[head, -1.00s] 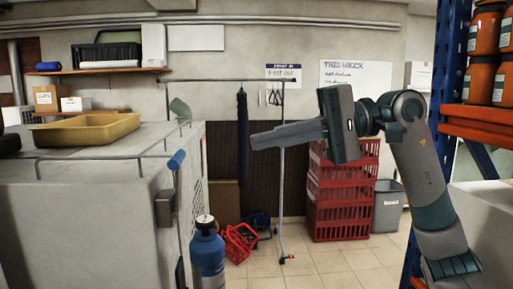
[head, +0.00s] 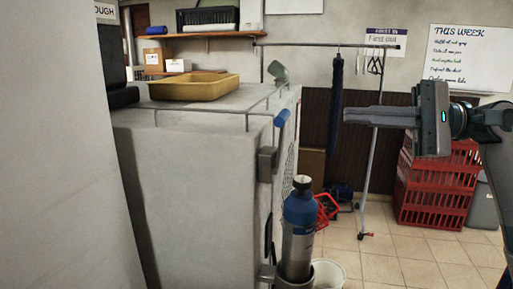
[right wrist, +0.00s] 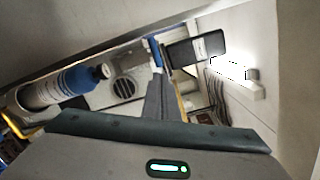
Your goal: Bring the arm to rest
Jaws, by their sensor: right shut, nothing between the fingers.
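My right gripper (head: 348,115) is raised at the right of the head view, pointing left. Its fingers are together with nothing between them. In the right wrist view its closed fingers (right wrist: 160,95) stick out past the dark palm edge. It is in the air, apart from everything around it. My left gripper is in neither view now.
A large grey cabinet (head: 190,170) with a yellow tray (head: 194,88) on top fills the left. A blue gas cylinder (head: 299,225) stands at its corner by a white bucket (head: 328,272). Red crates (head: 434,190) and a clothes rail (head: 376,150) stand behind. Floor between is clear.

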